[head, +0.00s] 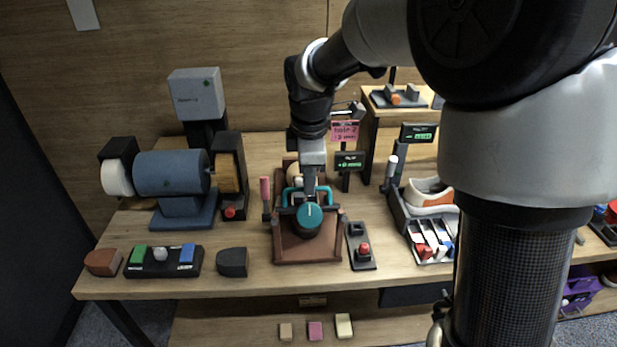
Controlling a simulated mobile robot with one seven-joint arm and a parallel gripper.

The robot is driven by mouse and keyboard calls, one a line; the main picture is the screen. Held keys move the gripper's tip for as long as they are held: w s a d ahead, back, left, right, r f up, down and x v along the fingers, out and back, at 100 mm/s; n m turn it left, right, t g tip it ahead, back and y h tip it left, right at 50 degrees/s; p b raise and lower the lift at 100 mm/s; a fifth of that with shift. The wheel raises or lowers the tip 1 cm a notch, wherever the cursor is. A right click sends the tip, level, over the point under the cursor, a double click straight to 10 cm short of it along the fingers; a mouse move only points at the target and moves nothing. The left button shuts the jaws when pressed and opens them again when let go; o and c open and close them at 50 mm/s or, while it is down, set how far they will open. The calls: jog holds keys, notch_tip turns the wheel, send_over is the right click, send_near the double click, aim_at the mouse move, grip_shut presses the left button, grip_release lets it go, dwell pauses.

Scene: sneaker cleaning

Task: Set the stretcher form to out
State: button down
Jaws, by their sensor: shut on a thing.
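The stretcher (308,252) is a brown base in the middle of the table. A round teal knob (309,217) with a white pointer mark sits on its front part. A teal bar-like handle (328,194) shows just behind the knob. A cream rounded piece, perhaps the form (294,175), is partly hidden behind my gripper. My gripper (310,190) reaches down from above, its fingers narrow and shut on the teal handle behind the knob. The exact contact is small and partly hidden. I cannot read the form's setting.
A red-tipped lever (265,194) stands left of the base, and a red-button box (360,247) right of it. A blue buffing machine (180,180) is at the left. A rack with a sneaker (428,195) is at the right. Small signs stand behind. The table's front edge is close.

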jog(key=s+r, duration=0.1)
jog(key=s, duration=0.1)
jog(key=s+r+p, duration=0.1)
jog(key=s+r, duration=0.1)
jog(key=s, duration=0.1)
jog(key=s+r+p, duration=0.1)
jog(key=s+r, duration=0.1)
jog(key=s, duration=0.1)
jog(key=c, duration=1.8)
grip_release()
jog(key=shift+s+r, duration=0.1)
jog(key=shift+s, duration=0.05)
jog(key=shift+c, duration=0.2)
jog(key=p+v, duration=0.2)
jog(key=v, duration=1.5)
jog(key=shift+r, duration=0.2)
